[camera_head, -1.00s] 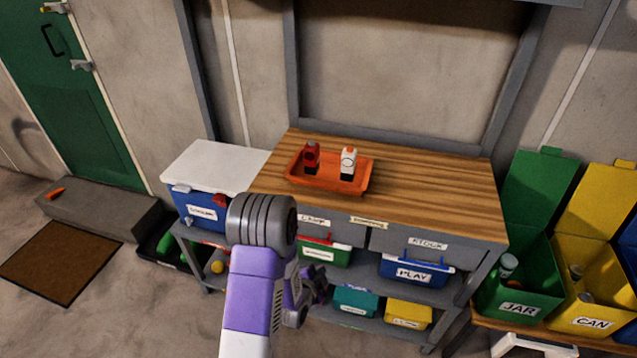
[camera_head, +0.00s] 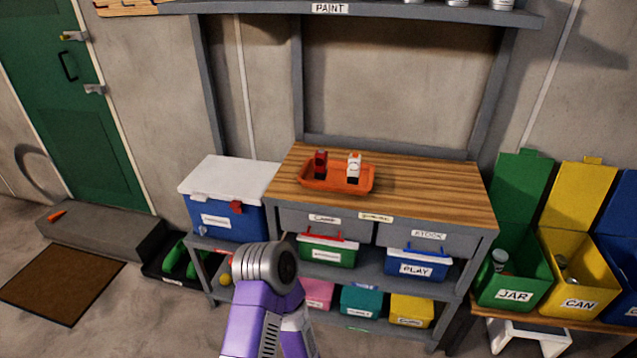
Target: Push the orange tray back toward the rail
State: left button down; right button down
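One purple and grey arm of mine shows at the bottom, in front of the bench and apart from the tray. Neither of my grippers shows.
A blue cooler with a white lid (camera_head: 228,180) stands left of the bench top. Labelled bins (camera_head: 418,262) fill the shelves below. Green (camera_head: 515,270) and yellow (camera_head: 580,270) open boxes stand at the right. A shelf marked PAINT (camera_head: 330,8) hangs above. The bench's right side is clear.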

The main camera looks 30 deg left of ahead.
aim_at(336, 181)
jog(key=u, duration=1.7)
jog(key=i, duration=1.3)
jog(key=z, duration=1.5)
